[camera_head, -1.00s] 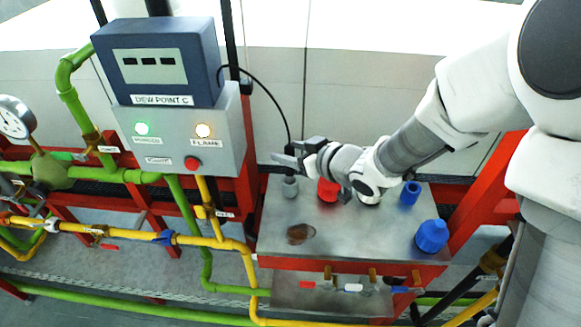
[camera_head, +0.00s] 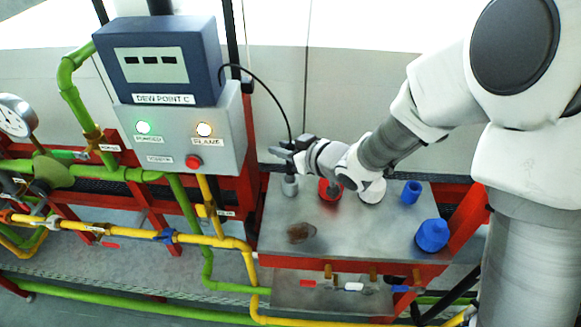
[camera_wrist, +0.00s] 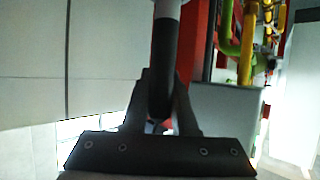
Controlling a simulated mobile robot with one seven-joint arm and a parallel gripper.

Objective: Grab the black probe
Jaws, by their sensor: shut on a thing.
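The black probe (camera_head: 290,167) stands upright at the grey socket (camera_head: 289,186) on the metal tank top, with a thin black cable running up from it to the dew point meter (camera_head: 157,68). In the wrist view the black probe (camera_wrist: 166,65) lies between the two dark fingers, with the grey socket (camera_wrist: 167,8) beyond its far end. My gripper (camera_head: 284,149) is shut on the probe's upper part, just above the socket. The gripper (camera_wrist: 162,98) hides part of the probe. Whether the probe's tip is still inside the socket cannot be told.
The tank top (camera_head: 350,235) also bears a red fitting (camera_head: 329,190), a white one (camera_head: 373,191), a small blue one (camera_head: 411,191) and a large blue cap (camera_head: 432,235). A grey panel (camera_head: 185,135) with lamps and a red button stands left. Green and yellow pipes run along the left.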

